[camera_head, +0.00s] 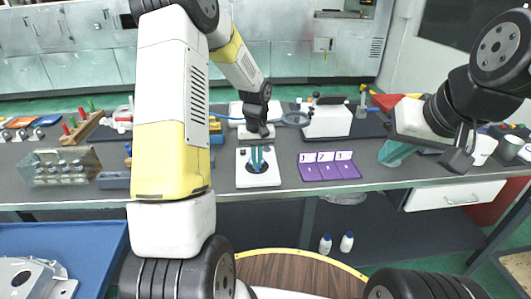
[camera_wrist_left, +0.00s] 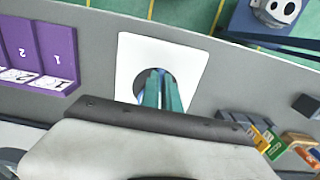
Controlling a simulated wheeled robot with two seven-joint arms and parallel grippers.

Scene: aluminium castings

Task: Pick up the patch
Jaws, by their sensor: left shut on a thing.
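A dark round patch (camera_head: 256,168) lies on a white square plate (camera_head: 244,180) on the grey bench. In the left wrist view the patch (camera_wrist_left: 142,82) shows partly behind my fingers, on the white plate (camera_wrist_left: 190,58). My left gripper (camera_head: 257,160) points down over the patch, its teal fingers close together at the dark circle. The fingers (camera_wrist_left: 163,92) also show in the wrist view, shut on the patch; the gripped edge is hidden.
A purple tray (camera_head: 330,173) with numbered white labels lies right of the plate. A clear box (camera_head: 62,168) and a rack with coloured handles (camera_head: 82,127) stand at the left. A white device (camera_head: 328,120) stands behind. Bare bench (camera_head: 222,172) lies left of the plate.

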